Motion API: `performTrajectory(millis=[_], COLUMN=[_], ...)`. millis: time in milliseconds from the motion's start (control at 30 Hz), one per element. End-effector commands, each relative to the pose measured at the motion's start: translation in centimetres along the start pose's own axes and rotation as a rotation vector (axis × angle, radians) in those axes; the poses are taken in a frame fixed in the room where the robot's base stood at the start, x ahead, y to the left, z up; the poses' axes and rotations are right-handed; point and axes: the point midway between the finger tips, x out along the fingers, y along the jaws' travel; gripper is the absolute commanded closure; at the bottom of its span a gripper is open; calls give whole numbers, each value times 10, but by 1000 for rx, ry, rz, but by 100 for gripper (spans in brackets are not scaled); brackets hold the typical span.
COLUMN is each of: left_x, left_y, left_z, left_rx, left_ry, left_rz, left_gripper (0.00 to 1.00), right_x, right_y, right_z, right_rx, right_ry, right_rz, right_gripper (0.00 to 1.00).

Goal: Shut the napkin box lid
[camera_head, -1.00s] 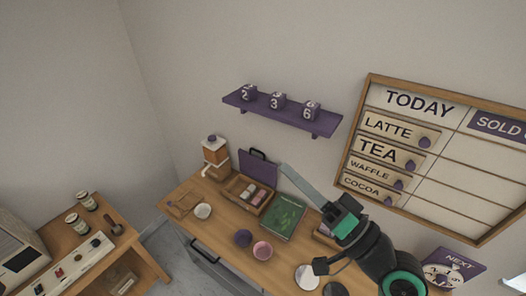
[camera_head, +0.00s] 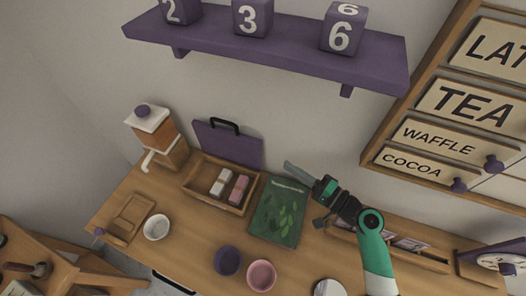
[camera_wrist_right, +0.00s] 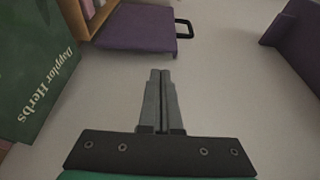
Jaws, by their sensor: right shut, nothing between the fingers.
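The napkin box (camera_head: 213,197) is a wooden box on the cart, with pale and pink napkin bundles inside. Its purple lid (camera_head: 228,143) with a black handle (camera_head: 225,125) stands open at the back. In the right wrist view the lid (camera_wrist_right: 137,28) and its handle (camera_wrist_right: 184,27) show at the top, beyond the fingers. My right gripper (camera_head: 291,168) is shut and empty, to the right of the box and above the green book; its closed fingers (camera_wrist_right: 160,85) point towards the lid's side in the right wrist view. My left gripper is not in view.
A green book (camera_head: 279,212) stands right of the box. A dispenser (camera_head: 158,138) stands to its left. A white bowl (camera_head: 157,227), purple cup (camera_head: 228,261) and pink cup (camera_head: 261,275) sit in front. A purple shelf (camera_head: 275,53) with number cubes hangs above.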

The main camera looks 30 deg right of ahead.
Motion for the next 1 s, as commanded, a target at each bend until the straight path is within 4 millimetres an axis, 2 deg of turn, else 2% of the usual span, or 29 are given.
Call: performTrajectory(millis=[167,267,700,833,1000], left_x=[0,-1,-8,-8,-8], left_y=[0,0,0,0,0], left_z=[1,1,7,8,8], left_rx=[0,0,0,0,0], left_ry=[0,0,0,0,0], left_rz=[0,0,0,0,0], left_gripper=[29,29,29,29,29], right_x=[1,9,86,97,100], right_y=[-1,0,0,-1,-1], right_z=[-3,-2,-2,-3,-3], right_rx=[-3,-4,-4,-5,-4], right_ry=[5,3,2,3,5], right_rz=[-3,-3,-3,-3,-2], right_gripper=[100,100,100,100,100])
